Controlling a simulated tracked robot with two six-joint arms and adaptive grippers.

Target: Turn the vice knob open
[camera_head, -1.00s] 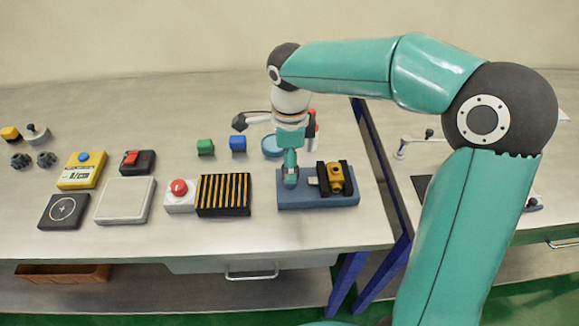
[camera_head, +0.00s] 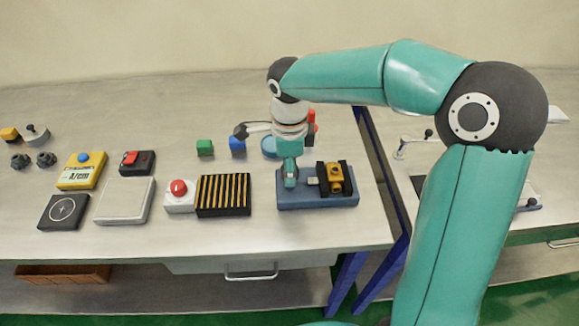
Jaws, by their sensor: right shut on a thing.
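The vice stands on a blue base (camera_head: 325,201) at the front right of the left-hand table. A yellow part (camera_head: 335,178) sits between its black jaws (camera_head: 349,174). My right gripper (camera_head: 290,182) points straight down at the left end of the base, beside the vice's grey slide (camera_head: 312,181). It is shut on the vice knob, which the fingers hide almost wholly. My left gripper is not in view.
A black-and-yellow slotted block (camera_head: 223,195) and a red button on a white box (camera_head: 180,196) stand left of the vice. The table's front strip is clear.

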